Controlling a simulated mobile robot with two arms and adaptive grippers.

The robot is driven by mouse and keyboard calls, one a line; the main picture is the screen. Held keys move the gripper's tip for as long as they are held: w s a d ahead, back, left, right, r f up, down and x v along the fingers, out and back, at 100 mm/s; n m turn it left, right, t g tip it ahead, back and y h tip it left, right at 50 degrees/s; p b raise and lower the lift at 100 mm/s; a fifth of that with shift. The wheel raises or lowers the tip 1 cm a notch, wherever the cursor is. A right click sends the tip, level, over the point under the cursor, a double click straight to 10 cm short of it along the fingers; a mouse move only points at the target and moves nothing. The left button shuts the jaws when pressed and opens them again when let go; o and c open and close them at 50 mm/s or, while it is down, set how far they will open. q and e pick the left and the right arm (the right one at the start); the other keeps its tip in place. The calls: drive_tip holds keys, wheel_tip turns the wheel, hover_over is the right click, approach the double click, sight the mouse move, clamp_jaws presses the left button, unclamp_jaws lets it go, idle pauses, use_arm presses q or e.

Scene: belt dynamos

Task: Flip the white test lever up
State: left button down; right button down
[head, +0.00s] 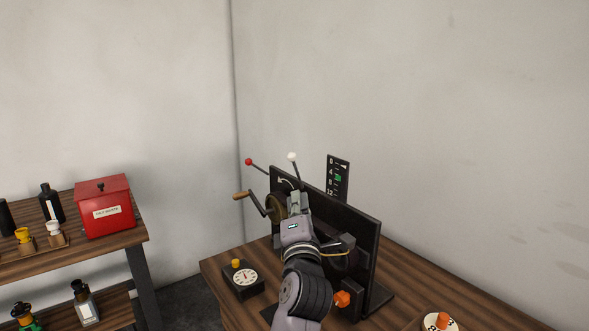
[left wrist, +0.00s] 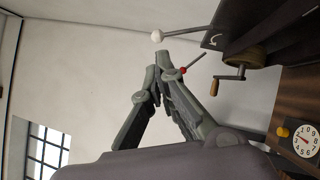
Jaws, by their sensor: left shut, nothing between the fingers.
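The white test lever's ball (head: 292,157) tops a thin rod that points upward, tilted slightly left, at the top of the black panel (head: 350,235). In the left wrist view the white ball (left wrist: 157,36) and its rod lie just beyond the fingertips. My left gripper (head: 298,196) is in front of the panel, just below the ball, and hides the rod's lower part. In the left wrist view my left gripper (left wrist: 158,66) is shut and empty, its tips together, with a visible gap to the ball. My right gripper is not in view.
A red-knobbed lever (head: 249,162) and a hand crank (head: 241,195) stick out left of the panel. A scale plate (head: 338,178) rises behind. A red box (head: 104,208) stands on the left table.

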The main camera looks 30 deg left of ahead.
sight(295, 157)
use_arm(q)
drive_tip(key=p+x, duration=0.2)
drive_tip(key=x, duration=1)
drive_tip(key=shift+w+a+r+p, duration=0.1)
drive_tip(key=shift+a+p, duration=0.1)
drive_tip(key=shift+p, duration=0.2)
drive_tip(key=shift+w+a, duration=0.25)
drive_tip(key=shift+w, duration=0.1)
drive_tip(key=w+r+m+p, duration=0.1)
drive_tip(key=p, duration=0.3)
drive_tip(key=shift+r+p, duration=0.25)
drive_tip(key=shift+p, duration=0.1)
drive_tip(key=shift+s, duration=0.1)
